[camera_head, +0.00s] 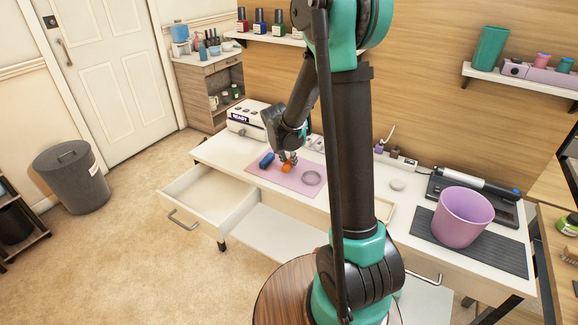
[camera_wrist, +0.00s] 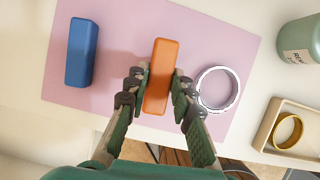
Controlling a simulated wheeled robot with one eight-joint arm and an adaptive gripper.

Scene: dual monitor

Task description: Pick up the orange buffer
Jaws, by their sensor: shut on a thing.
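The orange buffer (camera_wrist: 161,76) is a rectangular block in the middle of the wrist view. My gripper (camera_wrist: 160,88) has one finger on each side of it, shut on it. In the head view the buffer (camera_head: 285,168) shows as a small orange spot at my gripper (camera_head: 288,158), over the pink mat (camera_head: 263,178). I cannot tell whether the buffer touches the mat or is just above it.
A blue block (camera_wrist: 82,52) lies left of the buffer and a silver ring (camera_wrist: 218,90) lies right. A tray (camera_wrist: 273,125) holds a yellow ring. A drawer (camera_head: 206,197) stands open in front. A pink bucket (camera_head: 461,222) stands on the right.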

